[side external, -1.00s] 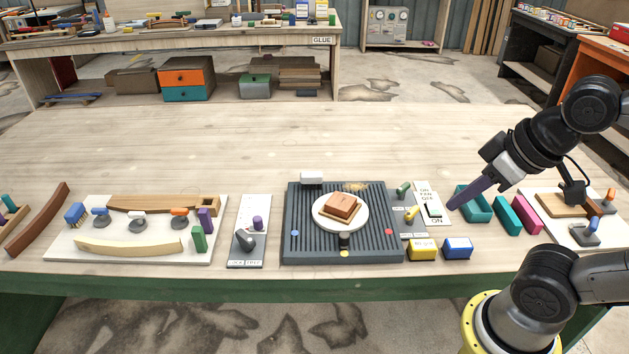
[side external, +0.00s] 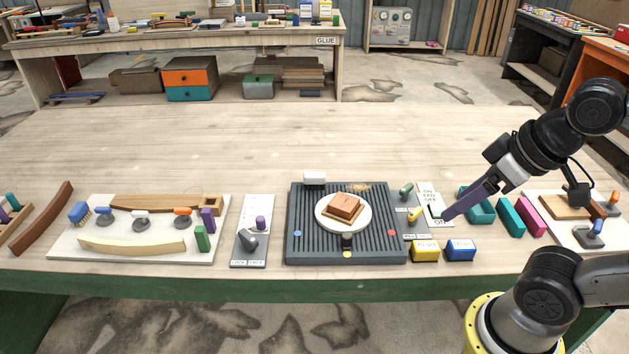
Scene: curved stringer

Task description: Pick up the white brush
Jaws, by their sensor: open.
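A small white block (side external: 315,178), which may be the white brush, sits at the back left edge of a dark ribbed plate (side external: 300,244). Its bristles cannot be made out. My gripper (side external: 445,216) has long purple fingers that point down and left. The fingertips are at the white ON/OFF switch panel (side external: 429,196), right of the ribbed plate and well away from the white block. The fingers overlap in this view, so the gap between them is hard to see, and nothing shows held in them. Whether they touch the panel cannot be told.
A round white disc (side external: 325,222) with a brown block lies on the ribbed plate. Yellow (side external: 425,251) and blue (side external: 461,250) blocks stand at the front. Teal and pink pieces lie right of my gripper. A blue brush (side external: 78,211) is far left. The table's back is clear.

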